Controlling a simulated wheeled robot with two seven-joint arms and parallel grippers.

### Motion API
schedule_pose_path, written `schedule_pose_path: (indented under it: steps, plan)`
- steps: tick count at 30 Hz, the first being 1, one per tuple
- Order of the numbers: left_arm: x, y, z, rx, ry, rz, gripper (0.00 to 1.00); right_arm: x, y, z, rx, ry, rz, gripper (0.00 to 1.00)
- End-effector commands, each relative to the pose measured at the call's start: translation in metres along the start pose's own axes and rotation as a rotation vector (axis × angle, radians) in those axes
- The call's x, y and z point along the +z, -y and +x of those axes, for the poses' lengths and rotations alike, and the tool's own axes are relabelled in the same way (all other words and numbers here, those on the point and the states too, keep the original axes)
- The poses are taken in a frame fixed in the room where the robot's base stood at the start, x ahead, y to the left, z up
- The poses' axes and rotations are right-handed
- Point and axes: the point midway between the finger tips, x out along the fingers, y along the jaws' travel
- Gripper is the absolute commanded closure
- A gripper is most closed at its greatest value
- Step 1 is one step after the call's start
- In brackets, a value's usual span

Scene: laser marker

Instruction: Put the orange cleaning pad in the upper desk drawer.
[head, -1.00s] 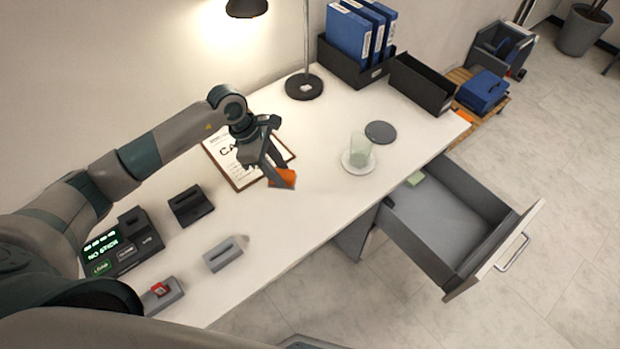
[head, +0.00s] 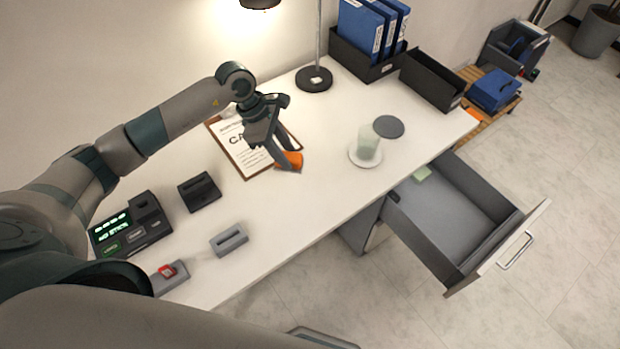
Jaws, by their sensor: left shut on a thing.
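The orange cleaning pad (head: 293,158) is between the fingertips of my left gripper (head: 284,160), which is shut on it. The gripper is over the desk, beside the lower right corner of the clipboard; I cannot tell how high the pad is above the desk top. The fingers hide part of the pad. The upper desk drawer (head: 528,240) is pulled open at the right, below the desk top. A small light green item (head: 422,173) lies in its back corner; the rest of its floor looks bare. My right gripper is not in view.
A glass (head: 368,143) on a white coaster (head: 366,162) and a dark disc (head: 389,127) stand between pad and drawer. A clipboard (head: 232,150), dark slotted holder (head: 199,191), grey slotted block (head: 229,240) and control box (head: 130,226) are to the left. A lamp base (head: 314,79) stands behind.

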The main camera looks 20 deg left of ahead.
Motion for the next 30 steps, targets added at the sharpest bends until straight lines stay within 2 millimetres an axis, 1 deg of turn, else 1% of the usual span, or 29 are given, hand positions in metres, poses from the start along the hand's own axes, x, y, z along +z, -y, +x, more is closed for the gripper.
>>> schedule_pose_path:
  steps: [5, 8, 11, 14, 18, 21, 24, 27, 30]
  plan:
    - [0.01, 0.004, -0.005, -0.028, 0.001, 0.072, 0.89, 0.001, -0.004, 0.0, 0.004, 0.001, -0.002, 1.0]
    - [0.022, 0.011, -0.012, -0.069, 0.001, 0.178, 0.89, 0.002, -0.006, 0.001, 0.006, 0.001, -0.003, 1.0]
    - [0.037, 0.023, -0.024, -0.135, 0.0, 0.339, 0.89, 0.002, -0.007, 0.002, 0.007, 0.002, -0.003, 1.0]
    - [0.053, 0.039, -0.039, -0.219, -0.001, 0.548, 0.89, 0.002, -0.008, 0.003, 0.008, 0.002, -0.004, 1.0]
    - [0.07, 0.066, -0.066, -0.36, -0.003, 0.885, 0.89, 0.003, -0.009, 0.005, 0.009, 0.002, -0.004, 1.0]
    - [0.075, 0.084, -0.086, -0.46, -0.005, 1.12, 0.89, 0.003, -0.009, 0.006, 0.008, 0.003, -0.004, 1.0]
    - [0.076, 0.098, -0.105, -0.545, -0.006, 1.321, 0.89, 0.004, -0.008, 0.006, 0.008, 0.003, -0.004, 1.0]
    - [0.076, 0.108, -0.119, -0.607, -0.004, 1.471, 0.89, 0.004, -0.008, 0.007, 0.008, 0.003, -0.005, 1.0]
    - [0.074, 0.113, -0.128, -0.646, -0.003, 1.561, 0.89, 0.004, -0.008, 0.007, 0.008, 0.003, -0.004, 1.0]
